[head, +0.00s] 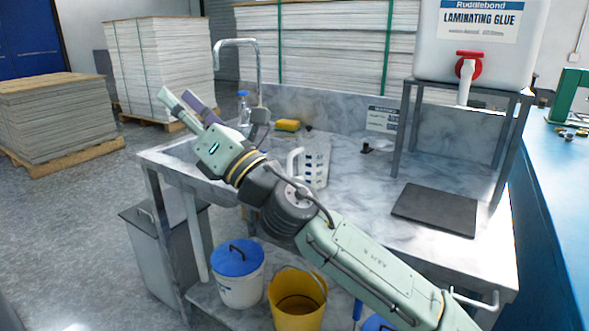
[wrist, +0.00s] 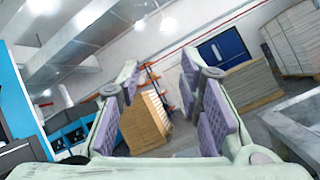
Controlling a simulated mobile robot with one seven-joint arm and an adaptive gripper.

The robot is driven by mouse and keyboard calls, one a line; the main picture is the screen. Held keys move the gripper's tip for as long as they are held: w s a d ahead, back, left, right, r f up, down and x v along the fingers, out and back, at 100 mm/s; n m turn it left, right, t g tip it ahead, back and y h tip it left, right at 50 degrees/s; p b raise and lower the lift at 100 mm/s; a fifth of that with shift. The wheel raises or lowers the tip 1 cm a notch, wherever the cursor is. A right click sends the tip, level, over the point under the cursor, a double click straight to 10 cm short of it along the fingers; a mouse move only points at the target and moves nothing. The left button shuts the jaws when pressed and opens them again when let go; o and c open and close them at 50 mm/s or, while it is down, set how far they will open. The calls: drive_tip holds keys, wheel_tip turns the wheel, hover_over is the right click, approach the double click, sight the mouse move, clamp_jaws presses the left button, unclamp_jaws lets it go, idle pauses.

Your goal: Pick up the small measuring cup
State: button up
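A translucent white measuring cup with a handle and markings (head: 316,165) stands on the marble counter, partly hidden behind my arm. I see no other measuring cup clearly. My gripper (head: 189,102) is raised over the left end of the counter, up and left of the cup and well apart from it. Its two fingers with purple pads are spread and empty. In the wrist view my gripper (wrist: 160,68) is also open, with only the distant room between the fingers. The cup does not show in the wrist view.
The counter (head: 355,190) also holds a yellow sponge (head: 288,125), a clear bottle (head: 244,108), a tap (head: 259,75) and a dark flat plate (head: 435,210). A glue tank (head: 480,45) stands on a metal frame at right. Buckets (head: 239,275) sit below.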

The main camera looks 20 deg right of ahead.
drive_tip(key=w+d+f+n+h, duration=0.1)
drive_tip(key=d+f+n+h, duration=0.1)
drive_tip(key=d+f+h, duration=0.55)
drive_tip(key=g+h, duration=0.2)
approach(291, 170)
drive_tip(key=shift+w+a+r, duration=0.1)
drive_tip(key=shift+w+r, duration=0.1)
drive_tip(key=shift+w+d+f, duration=0.1)
drive_tip(key=shift+d+f, duration=0.1)
drive_tip(key=x, duration=0.4)
drive_tip(key=shift+w+p, duration=0.35)
drive_tip(key=p+x, duration=0.1)
drive_tip(key=x, duration=0.4)
drive_tip(key=shift+a+r+p, duration=0.15)
drive_tip(key=shift+a+p, duration=0.1)
drive_tip(key=shift+p, duration=0.15)
drive_tip(key=shift+w, duration=0.25)
clamp_jaws()
